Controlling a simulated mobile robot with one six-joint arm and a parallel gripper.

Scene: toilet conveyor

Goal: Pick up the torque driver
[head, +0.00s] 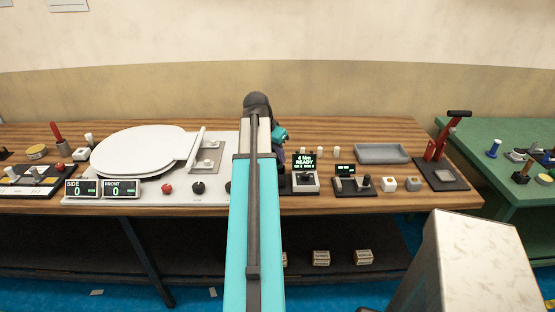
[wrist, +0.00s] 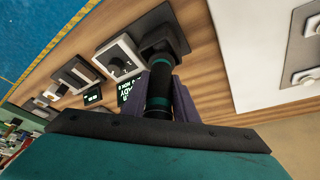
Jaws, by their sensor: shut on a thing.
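The torque driver (wrist: 158,85) is a dark cylinder with a teal band, seen in the wrist view. My gripper (wrist: 160,98) is shut on it, with a purple-grey finger on each side. The driver's far end meets a black holder (wrist: 172,28) on the bench; I cannot tell whether it is still seated there. In the head view my arm hides most of the driver, and only a little of my gripper (head: 281,157) shows beside the arm.
A white toilet seat fixture (head: 135,150) is on the left. A grey tray (head: 382,153) and a red lever press (head: 437,145) are on the right of the wooden bench.

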